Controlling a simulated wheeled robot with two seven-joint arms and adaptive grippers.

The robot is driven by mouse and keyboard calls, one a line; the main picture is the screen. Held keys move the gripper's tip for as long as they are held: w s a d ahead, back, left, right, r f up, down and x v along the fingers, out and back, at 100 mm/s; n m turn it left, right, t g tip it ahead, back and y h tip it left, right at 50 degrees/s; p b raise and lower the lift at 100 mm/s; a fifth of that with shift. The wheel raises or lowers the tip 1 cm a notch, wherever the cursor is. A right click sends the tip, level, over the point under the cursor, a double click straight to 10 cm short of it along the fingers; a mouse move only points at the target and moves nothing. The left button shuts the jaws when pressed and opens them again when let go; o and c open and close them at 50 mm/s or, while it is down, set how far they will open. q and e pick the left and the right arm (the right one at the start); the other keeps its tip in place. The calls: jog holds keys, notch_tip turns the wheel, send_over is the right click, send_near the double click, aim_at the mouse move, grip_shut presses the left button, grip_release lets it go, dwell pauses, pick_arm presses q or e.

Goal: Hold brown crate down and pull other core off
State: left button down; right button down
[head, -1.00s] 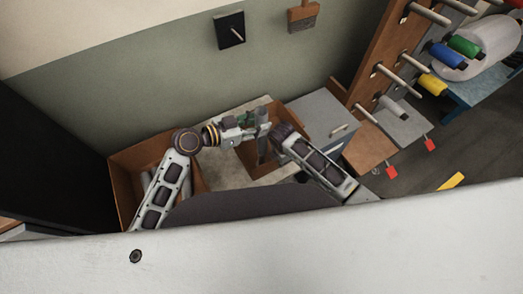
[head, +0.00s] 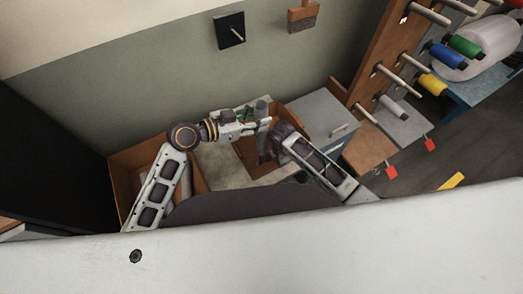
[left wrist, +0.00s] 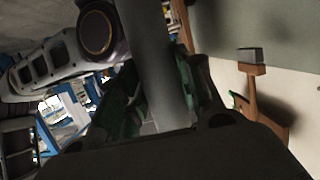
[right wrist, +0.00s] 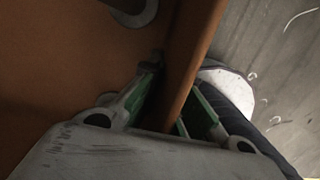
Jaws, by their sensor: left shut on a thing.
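The brown crate (head: 285,158) stands against the back wall in the head view. A grey core (head: 261,104) stands roughly upright in it, its top above the crate rim. My left gripper (head: 258,124) comes in from the left and is shut on this core. In the left wrist view the core (left wrist: 155,60) runs between the green-padded fingers. My right gripper (right wrist: 176,108) has its green-padded fingers on both sides of the crate's wall (right wrist: 188,60) and appears shut on it. In the head view its fingertips are hard to see. The core's lower end is hidden.
Another brown crate (head: 125,165) with grey cores stands at the left behind my left arm. A grey cabinet (head: 318,112) is close on the right. A rack with pegs and coloured spools (head: 447,55) stands farther right. A brush (head: 303,17) hangs on the wall.

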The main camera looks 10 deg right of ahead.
aim_at(267, 103)
pick_arm(q)
jog(key=shift+r, duration=3.05)
pick_arm(e)
jog(key=c, duration=1.6)
grip_release()
jog(key=shift+o, duration=0.2)
jog(key=shift+r, duration=0.2)
jog(key=shift+s+a+r, duration=0.1)
jog(key=shift+a+r, duration=0.1)
jog(key=shift+r, duration=1.6)
jog(key=shift+s+a+r, duration=0.1)
jog(key=shift+a+r, duration=0.1)
jog(key=shift+r, duration=1.55)
pick_arm(q)
jog(key=shift+r, duration=0.1)
pick_arm(e)
jog(key=shift+r, duration=0.1)
